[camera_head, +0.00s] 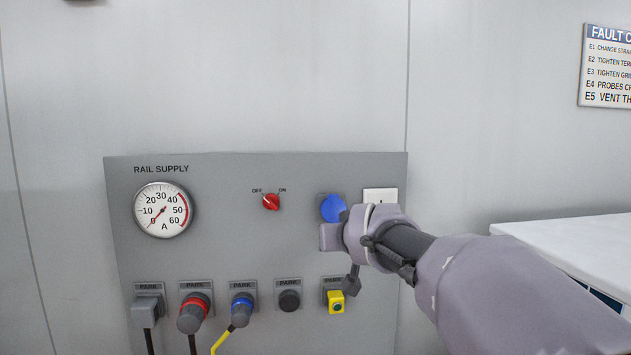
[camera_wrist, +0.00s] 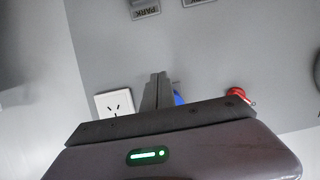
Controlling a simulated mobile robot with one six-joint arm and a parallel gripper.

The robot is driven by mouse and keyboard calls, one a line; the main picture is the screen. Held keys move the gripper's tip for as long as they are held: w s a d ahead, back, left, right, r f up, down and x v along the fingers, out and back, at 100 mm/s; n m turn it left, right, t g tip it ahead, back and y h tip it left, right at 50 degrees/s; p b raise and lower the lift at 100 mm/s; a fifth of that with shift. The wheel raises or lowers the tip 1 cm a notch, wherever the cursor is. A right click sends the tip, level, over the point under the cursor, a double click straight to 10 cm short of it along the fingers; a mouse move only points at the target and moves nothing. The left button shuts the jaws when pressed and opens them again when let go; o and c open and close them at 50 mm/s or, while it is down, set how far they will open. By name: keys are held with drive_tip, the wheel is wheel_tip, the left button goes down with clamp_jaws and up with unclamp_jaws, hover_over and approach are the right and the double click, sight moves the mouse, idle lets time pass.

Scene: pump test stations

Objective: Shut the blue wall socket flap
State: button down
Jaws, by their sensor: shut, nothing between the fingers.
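My gripper (camera_head: 372,235) is in front of the panel and hides the flap's lower right edge. Its fingertips are hidden in the head view. In the wrist view my gripper's fingers (camera_wrist: 158,80) are together and empty, and a sliver of the blue flap (camera_wrist: 178,98) shows right beside them. I cannot tell whether they touch it, or how far the flap stands open.
A white socket (camera_wrist: 114,103) sits close beside the flap; a red OFF/ON switch (camera_head: 271,202) is on the other side. A dial gauge (camera_head: 163,210) is at the panel's left. A white bench (camera_head: 570,245) stands right.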

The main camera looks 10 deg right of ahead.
drive_tip(key=shift+f+b+x, duration=0.15)
drive_tip(key=shift+b+x, duration=0.05)
drive_tip(key=shift+x, duration=0.55)
drive_tip(key=shift+f+b+x, duration=0.15)
drive_tip(key=shift+x, duration=0.6)
drive_tip(key=shift+s+r, duration=0.1)
drive_tip(key=shift+s, duration=0.1)
